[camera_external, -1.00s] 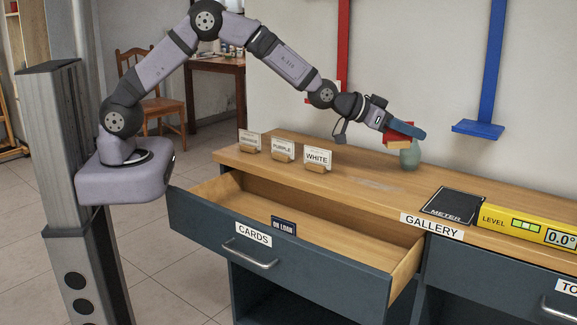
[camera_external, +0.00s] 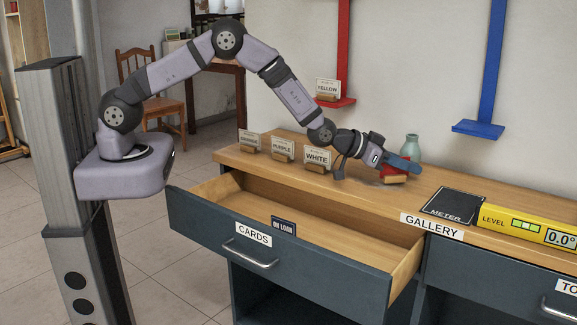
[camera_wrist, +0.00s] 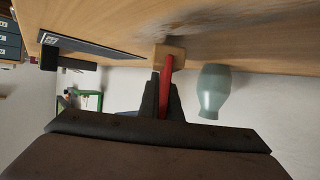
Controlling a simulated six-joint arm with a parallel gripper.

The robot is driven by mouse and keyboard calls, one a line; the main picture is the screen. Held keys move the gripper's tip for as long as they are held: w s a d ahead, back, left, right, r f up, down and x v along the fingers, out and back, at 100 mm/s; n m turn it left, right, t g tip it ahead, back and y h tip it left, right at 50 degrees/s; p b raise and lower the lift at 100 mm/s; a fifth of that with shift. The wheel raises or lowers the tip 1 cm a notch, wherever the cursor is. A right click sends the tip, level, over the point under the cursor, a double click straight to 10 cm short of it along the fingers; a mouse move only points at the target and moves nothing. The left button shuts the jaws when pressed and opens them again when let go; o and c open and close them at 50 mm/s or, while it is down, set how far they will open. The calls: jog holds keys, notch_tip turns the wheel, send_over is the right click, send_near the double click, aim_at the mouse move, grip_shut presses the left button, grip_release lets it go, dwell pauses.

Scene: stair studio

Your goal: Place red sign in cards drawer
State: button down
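The red sign (camera_external: 389,171), a red card in a wooden base, is between the fingers of my gripper (camera_external: 402,166). In the wrist view the red card (camera_wrist: 166,88) is pinched between my dark fingers, with its wooden base (camera_wrist: 167,57) beyond the tips. The sign is low over the counter; I cannot tell whether its base touches the wood. Its lettering is not visible. The cards drawer (camera_external: 318,233), labelled CARDS, is pulled open in front of and below my gripper. A dark ON LOAN sign (camera_external: 284,226) is at its front; the visible drawer floor is otherwise bare.
A green vase (camera_external: 411,147) stands close behind my gripper. Orange, purple and white signs (camera_external: 317,159) stand to the left on the counter. A meter mat (camera_external: 455,204) and yellow level (camera_external: 528,228) lie right.

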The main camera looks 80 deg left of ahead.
jog(key=shift+f, duration=0.35)
jog(key=shift+f, duration=0.1)
jog(key=shift+f, duration=0.15)
jog(key=c, duration=2)
grip_release()
jog(key=shift+s+r, duration=0.1)
jog(key=shift+r, duration=0.2)
jog(key=b+v, duration=0.1)
jog(key=v, duration=1.1)
jog(key=shift+f+b, duration=0.1)
jog(key=shift+b, duration=0.2)
